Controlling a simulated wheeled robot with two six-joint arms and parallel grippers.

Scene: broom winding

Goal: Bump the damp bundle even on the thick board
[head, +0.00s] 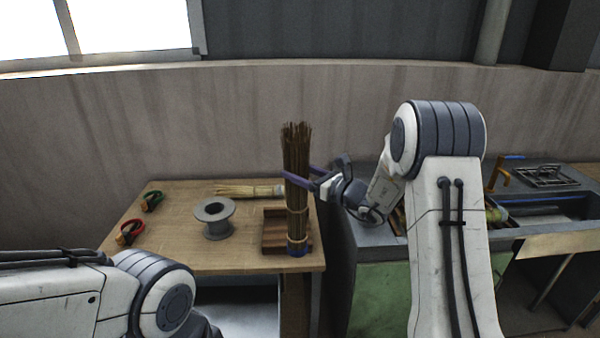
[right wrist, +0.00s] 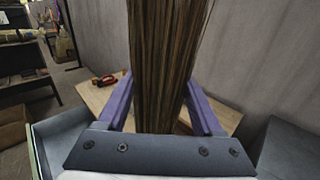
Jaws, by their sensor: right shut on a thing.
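The bundle (head: 297,150) is a tall sheaf of brown stalks standing upright near the right end of the wooden table. Pale ties ring its lower part, and its foot shows blue. My right gripper (head: 302,177) is shut on the bundle around its middle. In the right wrist view the bundle (right wrist: 168,50) rises between the purple fingers of the gripper (right wrist: 159,88). A dark brown wooden piece (head: 273,232), perhaps the thick board, lies at the bundle's left. I cannot tell whether the foot rests on it. My left gripper is out of view.
On the table (head: 180,250) are a grey spool (head: 214,217), red-handled pliers (head: 131,232), green-handled pliers (head: 152,200) and a pale straw bundle (head: 248,190) lying flat. A grey basin unit (head: 365,245) stands right of the table. The table's front left is bare.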

